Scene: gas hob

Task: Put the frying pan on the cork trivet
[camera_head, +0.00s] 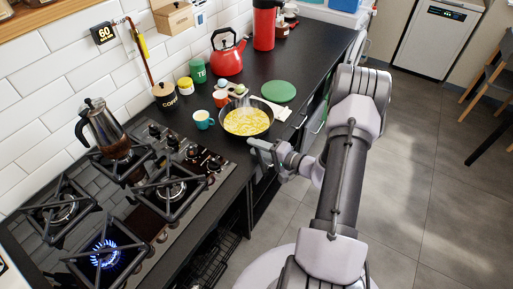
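The dark frying pan (269,129) holds yellow food and sits at the counter's front part, just beyond the hob. I cannot see its handle clearly. My gripper (257,151) is at the counter's front edge, just below the pan in the picture. Its fingers are small here, and I cannot tell whether they are open or shut, or whether they touch the pan. I cannot make out a cork trivet. A pale flat thing (283,113) shows partly behind the pan, and what lies under the pan is hidden.
A red kettle (228,59) stands farther back. On the hob, a coffee pot (105,130) stands at the back, and the front left burner (107,254) has a blue flame.

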